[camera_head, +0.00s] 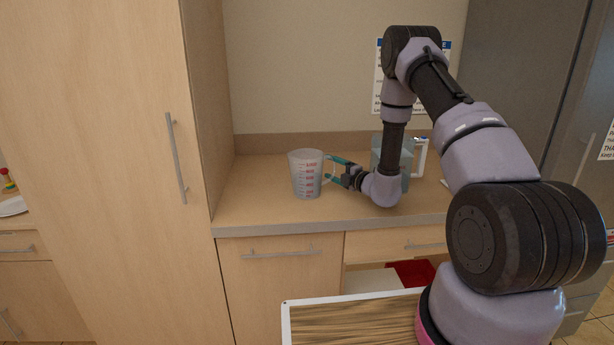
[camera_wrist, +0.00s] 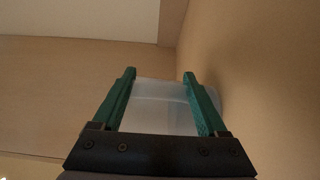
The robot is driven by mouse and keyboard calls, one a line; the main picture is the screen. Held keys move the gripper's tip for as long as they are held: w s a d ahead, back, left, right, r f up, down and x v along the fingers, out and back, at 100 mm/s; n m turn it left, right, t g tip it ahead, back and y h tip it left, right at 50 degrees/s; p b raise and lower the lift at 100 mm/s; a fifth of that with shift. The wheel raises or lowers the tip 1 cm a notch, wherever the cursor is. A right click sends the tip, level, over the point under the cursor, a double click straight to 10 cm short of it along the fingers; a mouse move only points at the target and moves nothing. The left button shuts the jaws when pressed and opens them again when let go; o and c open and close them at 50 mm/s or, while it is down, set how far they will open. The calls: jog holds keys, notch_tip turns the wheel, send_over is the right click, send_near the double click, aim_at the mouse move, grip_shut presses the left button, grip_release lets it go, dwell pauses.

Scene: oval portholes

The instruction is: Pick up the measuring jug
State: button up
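The measuring jug (camera_head: 304,176) is a translucent cup with red markings. It stands upright on the counter, with its handle side toward my gripper (camera_head: 337,169). My gripper reaches in from the right, its green fingers level with the jug's upper half beside the handle. In the wrist view my gripper (camera_wrist: 159,74) has its two fingers spread apart, and the pale jug (camera_wrist: 160,110) shows between and beyond them. I cannot tell whether either finger touches the jug or its handle.
A blue-grey translucent container (camera_head: 405,182) stands behind my wrist, partly hidden, with a white-framed item (camera_head: 420,157) beside it. A tall wooden cabinet (camera_head: 130,120) bounds the counter (camera_head: 255,212) on the left. The counter's front left is clear.

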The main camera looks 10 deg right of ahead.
grip_shut()
jog(key=shift+r, duration=0.15)
